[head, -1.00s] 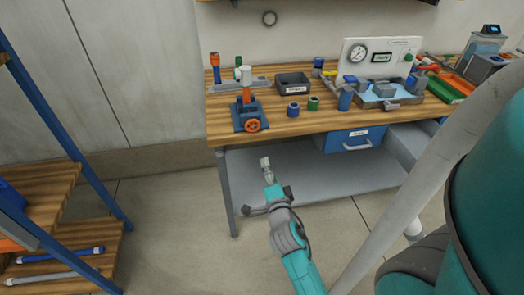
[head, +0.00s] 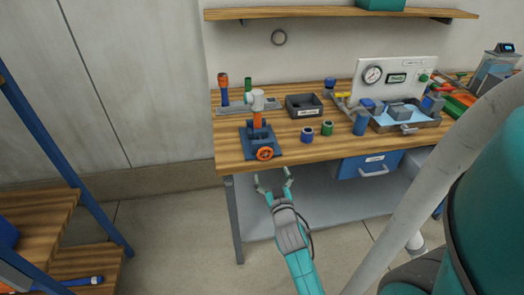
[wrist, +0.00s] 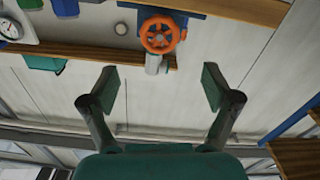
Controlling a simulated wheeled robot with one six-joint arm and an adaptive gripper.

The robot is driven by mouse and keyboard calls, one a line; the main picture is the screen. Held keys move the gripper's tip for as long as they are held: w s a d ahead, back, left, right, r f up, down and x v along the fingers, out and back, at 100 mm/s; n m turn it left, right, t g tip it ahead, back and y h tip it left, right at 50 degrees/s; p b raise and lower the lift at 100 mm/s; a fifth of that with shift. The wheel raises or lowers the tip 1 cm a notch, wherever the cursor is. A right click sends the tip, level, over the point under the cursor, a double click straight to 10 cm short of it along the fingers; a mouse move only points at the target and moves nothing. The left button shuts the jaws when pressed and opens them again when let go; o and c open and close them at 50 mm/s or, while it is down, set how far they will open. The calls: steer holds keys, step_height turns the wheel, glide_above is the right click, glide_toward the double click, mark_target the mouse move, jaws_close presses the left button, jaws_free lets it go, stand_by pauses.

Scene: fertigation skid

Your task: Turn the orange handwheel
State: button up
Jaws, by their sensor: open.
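The orange handwheel (head: 265,154) is on the front of a blue-based fixture (head: 247,141) at the left front edge of the wooden bench. An orange post with a pale cap (head: 257,98) rises from the fixture. My gripper (head: 273,178) is open and empty, below and in front of the handwheel and apart from it. In the wrist view the handwheel (wrist: 160,34) shows at top centre, beyond the gap between my open fingers (wrist: 161,88).
A black tray (head: 304,106), a blue ring (head: 307,134) and a green ring (head: 327,128) sit right of the fixture. A gauge panel (head: 395,80) and a water basin (head: 405,120) stand further right. A blue drawer (head: 370,166) hangs under the bench. A shelf unit (head: 40,215) stands at left.

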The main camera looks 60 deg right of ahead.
mark_target(265, 154)
steer(key=shift+x, duration=5.55)
steer(key=c, duration=1.2)
